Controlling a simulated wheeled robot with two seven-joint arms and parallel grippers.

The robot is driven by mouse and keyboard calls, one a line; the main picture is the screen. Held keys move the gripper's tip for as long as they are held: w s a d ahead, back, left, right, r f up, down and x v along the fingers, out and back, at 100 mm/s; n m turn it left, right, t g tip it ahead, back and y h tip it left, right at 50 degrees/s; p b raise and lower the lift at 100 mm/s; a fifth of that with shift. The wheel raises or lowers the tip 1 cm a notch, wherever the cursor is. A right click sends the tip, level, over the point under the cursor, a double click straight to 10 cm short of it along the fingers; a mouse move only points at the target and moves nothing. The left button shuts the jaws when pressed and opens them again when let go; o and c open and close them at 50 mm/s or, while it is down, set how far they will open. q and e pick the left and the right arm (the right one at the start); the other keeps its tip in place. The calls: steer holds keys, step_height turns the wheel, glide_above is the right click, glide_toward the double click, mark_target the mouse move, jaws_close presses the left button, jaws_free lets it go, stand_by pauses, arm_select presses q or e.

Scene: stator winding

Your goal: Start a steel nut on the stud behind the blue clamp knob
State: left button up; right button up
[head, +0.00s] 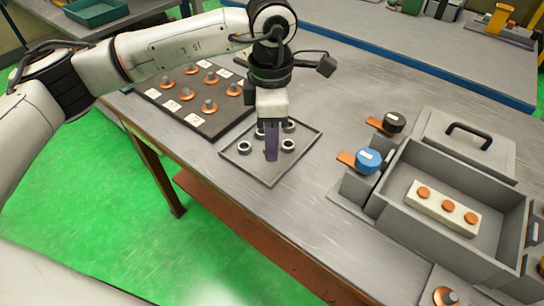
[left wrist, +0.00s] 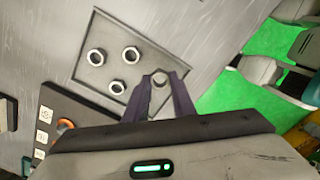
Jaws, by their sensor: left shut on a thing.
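My left gripper (head: 271,158) points down over the square nut tray (head: 267,174), its purple fingers low among the nuts. In the left wrist view, the fingers (left wrist: 160,82) are shut on a steel nut (left wrist: 160,75) at the tray's edge. Other loose nuts (head: 288,145) lie in the tray, and three show in the left wrist view (left wrist: 117,87). The blue clamp knob (head: 368,161) stands on the grey fixture to the right, with an orange tab beside it. I cannot make out the stud behind it. My right gripper is out of view.
A black knob (head: 394,122) stands behind the blue one. The grey box (head: 405,220) right of them holds a white block with orange-ringed parts. A dark board (head: 205,125) with orange-based studs and labels lies left of the tray. The table between tray and fixture is clear.

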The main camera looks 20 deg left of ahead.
arm_select(q)
step_height(320, 180, up, 5)
steer(key=p, duration=0.2)
steer(key=shift+r+p, duration=0.2)
steer(key=shift+p, duration=0.1)
